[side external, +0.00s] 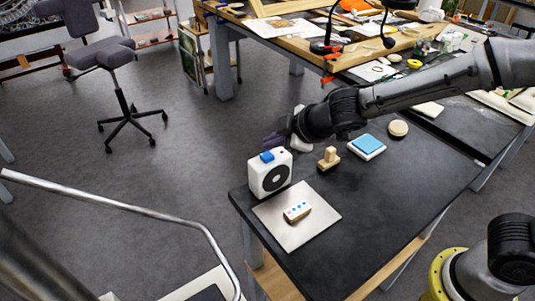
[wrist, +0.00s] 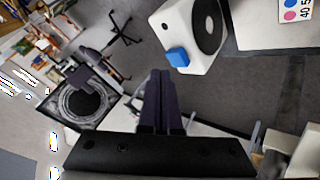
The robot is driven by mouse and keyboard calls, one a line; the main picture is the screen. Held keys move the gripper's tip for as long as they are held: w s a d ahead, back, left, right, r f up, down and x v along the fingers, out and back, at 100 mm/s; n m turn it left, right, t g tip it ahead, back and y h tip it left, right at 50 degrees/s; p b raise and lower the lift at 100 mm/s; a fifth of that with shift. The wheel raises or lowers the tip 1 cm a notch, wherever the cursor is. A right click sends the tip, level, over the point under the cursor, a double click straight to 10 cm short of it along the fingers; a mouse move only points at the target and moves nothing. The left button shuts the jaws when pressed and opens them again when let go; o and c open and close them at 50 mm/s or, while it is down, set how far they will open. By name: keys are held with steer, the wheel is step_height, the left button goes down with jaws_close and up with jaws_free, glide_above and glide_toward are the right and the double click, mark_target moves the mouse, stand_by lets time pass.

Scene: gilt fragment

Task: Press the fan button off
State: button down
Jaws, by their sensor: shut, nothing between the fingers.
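The fan is a small white box (side external: 270,178) with a round black grille, upright near the table's left corner. It also shows at the top of the wrist view (wrist: 203,38). Its blue button (side external: 267,157) sits on the top face and looks raised. The button is clear in the wrist view (wrist: 178,57). My gripper (side external: 272,141) is shut and empty, just above and behind the fan in the side view. In the wrist view, the dark fingertips (wrist: 160,73) lie together, left of and below the button, with a gap between.
A metal plate (side external: 318,225) in front of the fan bears a block with coloured dots (side external: 297,211). A wooden stamp-like piece (side external: 328,158), a blue-topped white pad (side external: 366,147) and a round wooden disc (side external: 398,128) stand to the right. The front right of the dark table (side external: 395,205) is clear.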

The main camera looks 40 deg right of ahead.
mark_target(272, 157)
steer(key=shift+r, duration=2.55)
steer(key=s+d+r+m+t+h, duration=0.1)
steer(key=s+d+r+m+t, duration=0.15)
steer(key=d+r, duration=0.7)
steer(key=s+d+r+m+g+h, duration=0.1)
steer(key=s+d+r+m+h, duration=0.1)
steer(key=s+d+m, duration=0.4)
steer(key=s+d+f+m+g, duration=0.1)
steer(key=s+f, duration=0.3)
steer(key=s, duration=0.6)
steer(key=s+d+f+m+g+y, duration=0.1)
steer(key=s+f+g, duration=0.3)
steer(key=s, duration=0.6)
steer(key=shift+s+f+m, duration=0.3)
steer(key=shift+f+m, duration=0.15)
steer(key=shift+f, duration=0.25)
